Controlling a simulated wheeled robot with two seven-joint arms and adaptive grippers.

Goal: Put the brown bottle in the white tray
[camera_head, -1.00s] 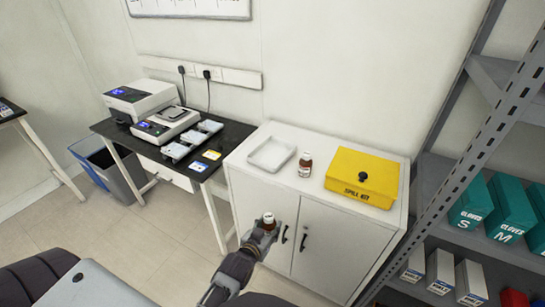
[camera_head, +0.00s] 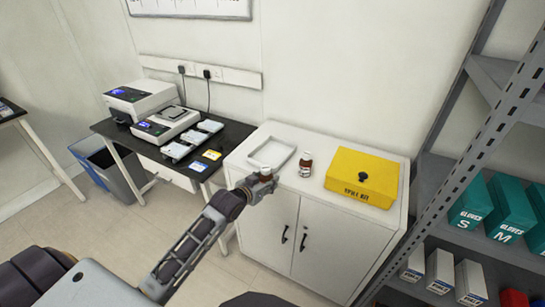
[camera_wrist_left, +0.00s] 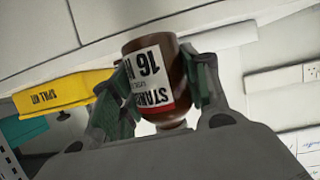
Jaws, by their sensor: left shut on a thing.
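My left gripper (camera_head: 262,184) is shut on a brown bottle (camera_head: 265,173) with a white cap, at the front edge of the cabinet top. In the left wrist view the bottle (camera_wrist_left: 158,78) sits between both fingers, its white label showing dark and red print. The white tray (camera_head: 271,153) lies on the cabinet just behind the gripper; its near part is hidden by the gripper and bottle. A second brown bottle (camera_head: 306,164) stands on the cabinet to the right of the tray. My right gripper is not in view.
A yellow spill kit box (camera_head: 362,178) stands on the right of the white cabinet top (camera_head: 318,188). A dark bench (camera_head: 225,146) with instruments is to the left. A metal shelf rack (camera_head: 450,165) with glove boxes is at the right.

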